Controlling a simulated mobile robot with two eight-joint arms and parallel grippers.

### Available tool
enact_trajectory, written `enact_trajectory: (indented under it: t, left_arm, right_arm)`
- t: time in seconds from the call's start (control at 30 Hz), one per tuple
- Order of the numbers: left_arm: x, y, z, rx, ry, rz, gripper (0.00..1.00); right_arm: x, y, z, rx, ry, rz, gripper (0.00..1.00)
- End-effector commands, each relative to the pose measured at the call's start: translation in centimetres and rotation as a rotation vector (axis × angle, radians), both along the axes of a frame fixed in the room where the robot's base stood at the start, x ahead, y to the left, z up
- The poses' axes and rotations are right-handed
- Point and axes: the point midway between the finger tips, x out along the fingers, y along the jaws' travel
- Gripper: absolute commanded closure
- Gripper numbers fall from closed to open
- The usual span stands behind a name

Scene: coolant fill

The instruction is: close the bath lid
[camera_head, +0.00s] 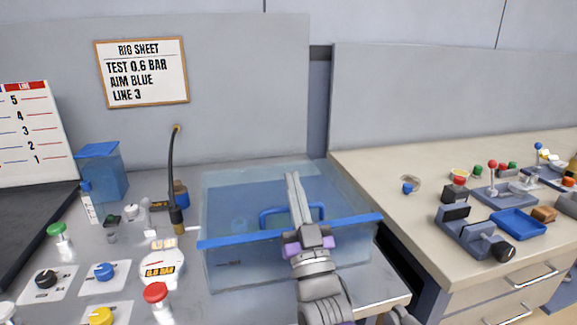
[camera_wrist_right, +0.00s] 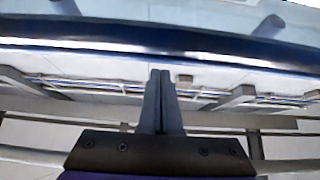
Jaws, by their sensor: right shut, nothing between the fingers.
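The bath is a clear, blue-tinted box (camera_head: 232,270) on the grey bench in the head view. Its see-through lid (camera_head: 235,190) has a blue front edge (camera_head: 225,240) and a blue handle (camera_head: 270,222); I cannot tell for sure how far it is tilted. My right gripper (camera_head: 293,176) is shut and empty. Its fingers overlap the lid and handle in the head view; contact is not clear. In the right wrist view the shut fingertips (camera_wrist_right: 160,73) point towards a dark blue bar (camera_wrist_right: 140,35) across the top. My left gripper is not in view.
Left of the bath are a black hose (camera_head: 172,165), a blue container (camera_head: 102,170), a red knob (camera_head: 155,293) and other knobs. A rig sheet (camera_head: 142,72) hangs behind. On the right, a beige counter (camera_head: 375,160) holds a blue tray (camera_head: 518,224) and several small fixtures.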

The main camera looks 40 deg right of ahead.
Motion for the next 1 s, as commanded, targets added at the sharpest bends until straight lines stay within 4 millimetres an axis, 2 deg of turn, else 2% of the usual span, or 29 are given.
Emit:
enact_trajectory:
  t: [0.2,0.53,0.83,1.0]
  left_arm:
    - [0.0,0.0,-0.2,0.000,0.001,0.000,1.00]
    - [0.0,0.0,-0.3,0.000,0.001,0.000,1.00]
    - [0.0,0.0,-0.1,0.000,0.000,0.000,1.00]
    - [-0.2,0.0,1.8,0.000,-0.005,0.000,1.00]
  right_arm:
    - [-0.5,0.3,-1.7,0.000,0.000,0.000,1.00]
    - [-0.6,0.3,-2.1,0.001,0.002,0.000,1.00]
    - [-0.6,0.3,-1.9,0.001,0.002,0.000,1.00]
    - [-0.4,0.1,0.0,0.001,0.001,0.001,1.00]
